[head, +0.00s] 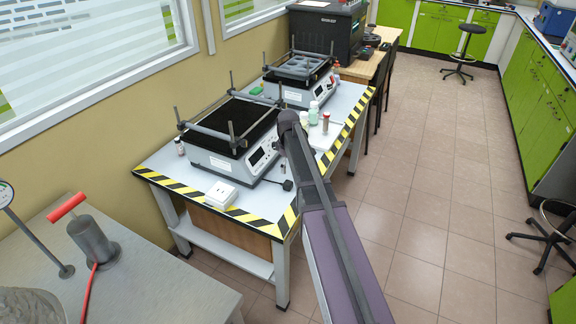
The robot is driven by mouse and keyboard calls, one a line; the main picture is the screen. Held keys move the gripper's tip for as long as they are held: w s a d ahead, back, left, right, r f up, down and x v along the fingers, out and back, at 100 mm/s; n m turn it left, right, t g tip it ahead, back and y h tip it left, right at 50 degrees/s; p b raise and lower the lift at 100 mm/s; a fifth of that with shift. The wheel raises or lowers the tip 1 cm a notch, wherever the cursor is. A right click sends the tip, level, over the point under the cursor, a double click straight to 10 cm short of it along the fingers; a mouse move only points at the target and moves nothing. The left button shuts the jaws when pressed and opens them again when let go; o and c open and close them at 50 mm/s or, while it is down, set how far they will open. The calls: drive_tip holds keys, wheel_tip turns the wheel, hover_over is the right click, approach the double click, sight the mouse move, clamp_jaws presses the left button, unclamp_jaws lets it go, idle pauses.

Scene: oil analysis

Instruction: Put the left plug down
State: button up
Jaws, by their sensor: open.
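A small black object (288,185), which looks like a plug, lies on the grey table near its front right part, just left of my arm. It is too small to make out its prongs. A white socket box (221,194) sits on the table's front edge strip, to the left of the black object and apart from it. My arm reaches up from the bottom of the head view over the table's right side. Its far end is dark and rounded. My gripper's fingers are not visible; the arm hides part of the table behind it.
Two shakers with black platforms stand on the table (160,159), a near one (209,158) and a far one (291,96). Small bottles (314,112) stand right of them. A bench with a red-handled metal cylinder (92,240) is at lower left.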

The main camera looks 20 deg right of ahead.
drive_tip(key=shift+r+p, duration=1.45)
drive_tip(key=shift+r, duration=0.3)
drive_tip(key=s+a+m, duration=0.4)
drive_tip(key=s, duration=0.8)
drive_tip(key=s+a+m, duration=0.5)
drive_tip(key=s, duration=0.7)
drive_tip(key=shift+s+a, duration=0.25)
drive_tip(key=shift+s, duration=0.05)
wheel_tip(320, 180, up, 4)
drive_tip(key=p, duration=0.3)
drive_tip(key=shift+f, duration=0.25)
